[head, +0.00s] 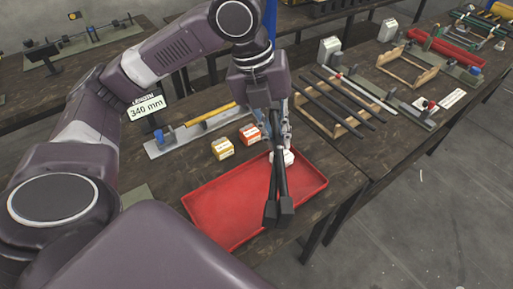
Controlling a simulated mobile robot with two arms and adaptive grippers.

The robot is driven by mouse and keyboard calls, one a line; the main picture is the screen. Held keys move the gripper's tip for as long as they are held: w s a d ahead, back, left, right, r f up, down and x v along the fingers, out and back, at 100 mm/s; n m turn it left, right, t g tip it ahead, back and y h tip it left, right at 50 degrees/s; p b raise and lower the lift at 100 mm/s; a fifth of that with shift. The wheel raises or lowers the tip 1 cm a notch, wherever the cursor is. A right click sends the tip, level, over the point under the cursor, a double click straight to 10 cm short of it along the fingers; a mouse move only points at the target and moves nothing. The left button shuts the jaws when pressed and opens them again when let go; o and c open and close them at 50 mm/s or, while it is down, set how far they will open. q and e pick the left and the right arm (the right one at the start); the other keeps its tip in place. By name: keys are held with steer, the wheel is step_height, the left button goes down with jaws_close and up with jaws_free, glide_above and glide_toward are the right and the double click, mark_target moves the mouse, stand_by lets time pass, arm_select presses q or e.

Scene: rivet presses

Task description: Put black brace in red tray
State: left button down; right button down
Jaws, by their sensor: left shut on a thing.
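The red tray (222,205) lies on the dark wooden table below my left arm. My left gripper (277,138) hangs above the tray's far right part and is shut on the black brace (282,185). The brace points down toward the viewer over the tray, and its blocky lower ends are near the tray's front right edge. I cannot tell whether it touches the tray. The gripper's fingers are partly hidden behind the brace and the arm. My right gripper is not in view.
A small white piece (288,157) shows at the tray's far edge. Two small boxes, yellow (222,148) and red (250,134), stand behind the tray. A 340 mm display (146,108) stands by a metal rail. Several black bars (335,100) lie on a wooden rack at right.

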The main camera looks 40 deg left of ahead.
arm_select(q)
steer(key=m, duration=0.2)
steer(key=m+g, duration=0.1)
steer(key=m, duration=0.1)
steer(key=m+h+b, duration=0.1)
steer(key=shift+w+a+r+m, duration=0.25)
steer(key=shift+w+r+m, duration=0.1)
steer(key=shift+r+m, duration=0.05)
steer(key=m+g, duration=0.1)
steer(key=m, duration=0.3)
steer(key=shift+w+a+r+g, duration=0.15)
steer(key=shift+a+r+g, duration=0.05)
steer(key=shift+r+g, duration=0.2)
steer(key=shift+f+m+b, duration=0.3)
steer(key=shift+f, duration=0.05)
step_height(320, 180, down, 14)
steer(key=shift+f, duration=2.65)
steer(key=c, duration=2)
jaws_free()
steer(key=shift+f, duration=0.1)
steer(key=shift+o, duration=0.2)
